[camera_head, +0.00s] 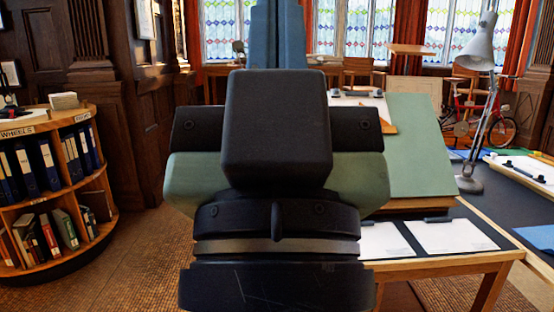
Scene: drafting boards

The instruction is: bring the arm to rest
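My own arm fills the middle of the view, with dark housings, a silver band and green side parts. It stands upright close to the camera. I cannot make out any gripper fingers, so whether the gripper is open or shut does not show. Nothing is seen held. The arm hides part of the drafting tables behind it.
A table (436,266) with white sheets (450,236) stands close at the right, below a tilted green drafting board (419,150). A grey desk lamp (480,55) stands there too. A curved bookshelf (38,204) is at left. Floor (140,262) is open between shelf and arm.

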